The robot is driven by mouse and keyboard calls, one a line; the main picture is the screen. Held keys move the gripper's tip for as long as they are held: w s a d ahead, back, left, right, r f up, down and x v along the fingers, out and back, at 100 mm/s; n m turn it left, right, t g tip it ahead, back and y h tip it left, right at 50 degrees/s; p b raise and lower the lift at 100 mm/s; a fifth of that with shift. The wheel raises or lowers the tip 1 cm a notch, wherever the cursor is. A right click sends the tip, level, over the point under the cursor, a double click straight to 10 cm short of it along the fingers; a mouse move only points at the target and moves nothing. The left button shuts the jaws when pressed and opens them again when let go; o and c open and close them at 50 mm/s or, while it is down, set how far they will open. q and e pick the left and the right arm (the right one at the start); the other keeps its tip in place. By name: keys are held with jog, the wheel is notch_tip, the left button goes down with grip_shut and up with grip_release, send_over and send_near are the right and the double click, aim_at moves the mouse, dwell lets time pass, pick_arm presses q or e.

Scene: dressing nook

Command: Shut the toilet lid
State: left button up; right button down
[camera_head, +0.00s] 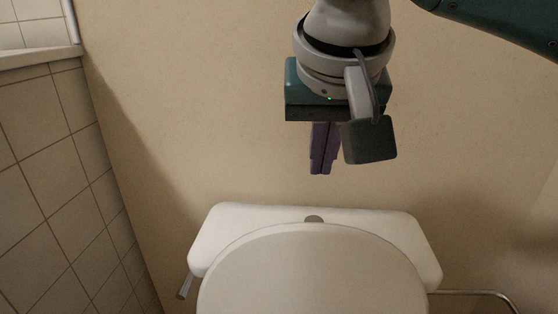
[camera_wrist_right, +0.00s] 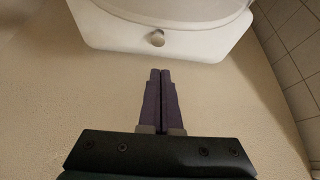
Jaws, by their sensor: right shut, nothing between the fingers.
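The white toilet lid (camera_head: 312,275) appears raised, with its rounded edge up in front of the cistern (camera_head: 425,255). Its lower part and the bowl are cut off by the head view's bottom edge. The lid (camera_wrist_right: 180,8) and cistern (camera_wrist_right: 105,32) also show at the top of the wrist view. My right gripper (camera_head: 320,172) is shut and empty, with purple fingers pointing down above the cistern, apart from the lid. In the wrist view its closed fingertips (camera_wrist_right: 160,72) point toward the cistern's edge. My left gripper is not in view.
A round flush button (camera_head: 314,219) sits on the cistern top, and a small lever (camera_head: 185,286) at its left side. A beige wall (camera_head: 180,110) stands behind.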

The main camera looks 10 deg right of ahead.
jog(key=shift+f+b, duration=0.45)
jog(key=shift+f, duration=3.45)
jog(key=shift+s+r, duration=0.1)
